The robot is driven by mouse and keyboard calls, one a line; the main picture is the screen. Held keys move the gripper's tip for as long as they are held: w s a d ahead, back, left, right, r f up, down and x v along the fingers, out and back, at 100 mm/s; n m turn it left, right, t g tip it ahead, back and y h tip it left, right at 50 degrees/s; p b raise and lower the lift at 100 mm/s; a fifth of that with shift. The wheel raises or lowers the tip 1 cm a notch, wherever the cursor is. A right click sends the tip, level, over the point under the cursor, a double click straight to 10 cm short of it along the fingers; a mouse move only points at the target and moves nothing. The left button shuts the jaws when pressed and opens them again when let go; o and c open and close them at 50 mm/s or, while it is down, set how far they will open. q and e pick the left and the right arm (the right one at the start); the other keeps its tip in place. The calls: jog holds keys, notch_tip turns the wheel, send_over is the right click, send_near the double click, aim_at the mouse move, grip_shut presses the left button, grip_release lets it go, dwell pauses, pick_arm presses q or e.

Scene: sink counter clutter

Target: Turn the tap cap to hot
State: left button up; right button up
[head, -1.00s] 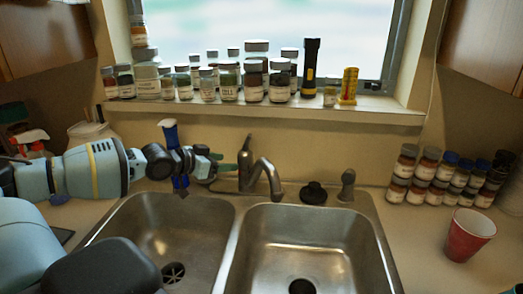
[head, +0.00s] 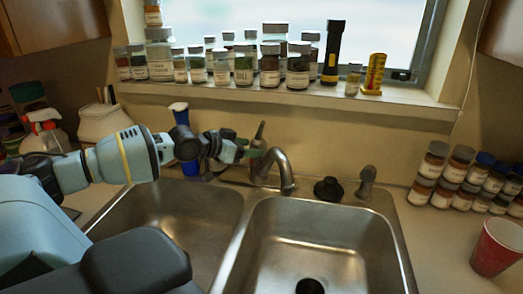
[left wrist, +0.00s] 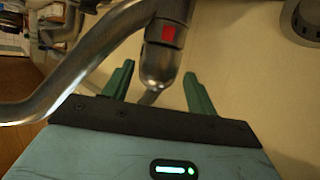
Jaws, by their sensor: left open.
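The metal tap (head: 277,165) stands behind the double sink, with its spout curving to the front right. Its upright cap with a thin lever (head: 260,134) is at the left of the spout. My left gripper (head: 253,148) is open beside the cap. In the left wrist view, the tap's cap (left wrist: 160,63) shows between the two green fingers of my left gripper (left wrist: 158,70), with a red mark above it. The fingers stand apart on either side of it, and I cannot tell if either touches. My right gripper is not in view.
A blue bottle (head: 187,150) stands behind my left arm. A black stopper (head: 328,189) and a small metal fitting (head: 366,182) are right of the tap. Jars and a flashlight (head: 333,53) line the sill. A red cup (head: 497,247) stands at right. Both sink basins look empty.

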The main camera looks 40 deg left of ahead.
aim_at(252, 147)
pick_arm(q)
jog(key=shift+x, duration=0.85)
jog(key=shift+b+x, duration=0.3)
jog(key=shift+x, duration=0.9)
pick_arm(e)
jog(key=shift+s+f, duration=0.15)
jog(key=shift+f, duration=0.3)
pick_arm(q)
jog(key=shift+d, duration=0.1)
